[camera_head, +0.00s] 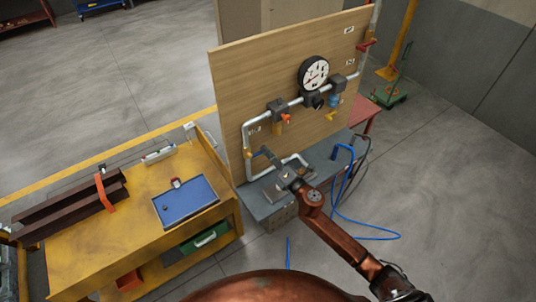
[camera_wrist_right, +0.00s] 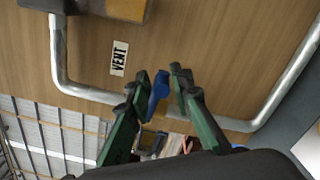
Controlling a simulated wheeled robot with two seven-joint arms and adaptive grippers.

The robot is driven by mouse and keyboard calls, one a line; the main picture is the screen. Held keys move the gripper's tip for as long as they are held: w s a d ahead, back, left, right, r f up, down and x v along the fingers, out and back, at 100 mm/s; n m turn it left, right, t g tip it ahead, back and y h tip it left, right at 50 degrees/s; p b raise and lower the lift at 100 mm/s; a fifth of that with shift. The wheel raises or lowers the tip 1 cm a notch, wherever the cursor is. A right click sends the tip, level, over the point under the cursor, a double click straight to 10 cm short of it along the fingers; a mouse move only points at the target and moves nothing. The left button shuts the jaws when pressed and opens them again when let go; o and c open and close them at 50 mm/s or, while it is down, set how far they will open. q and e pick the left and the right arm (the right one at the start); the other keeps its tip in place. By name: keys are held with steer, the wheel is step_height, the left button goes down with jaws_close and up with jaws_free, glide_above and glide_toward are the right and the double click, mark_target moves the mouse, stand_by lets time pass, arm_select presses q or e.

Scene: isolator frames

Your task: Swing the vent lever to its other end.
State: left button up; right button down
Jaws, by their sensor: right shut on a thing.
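The blue vent lever (camera_wrist_right: 157,94) shows in the right wrist view, in front of the wooden panel and just below the VENT label (camera_wrist_right: 119,58). My right gripper (camera_wrist_right: 165,84) has its green fingers on either side of the lever and is shut on it. In the head view the right gripper (camera_head: 265,154) is at the lower left of the panel (camera_head: 236,85), by the pipe. The lever is too small and covered to make out there. The left gripper is not in view.
A silver pipe (camera_wrist_right: 62,62) bends around the lever's place. A pressure gauge (camera_head: 313,73) and other valves sit higher on the panel. A yellow bench (camera_head: 90,262) with a blue tray (camera_head: 186,201) stands left. A blue hose (camera_head: 365,234) lies on the floor at right.

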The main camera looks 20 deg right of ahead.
steer(key=shift+s+a+f+n, duration=0.1)
steer(key=shift+a+n, duration=0.05)
steer(key=shift+n, duration=0.35)
steer(key=c, duration=2)
jaws_free()
steer(key=shift+o, duration=0.3)
steer(key=shift+r, duration=0.2)
steer(key=v, duration=1.2)
steer(key=shift+c, duration=0.2)
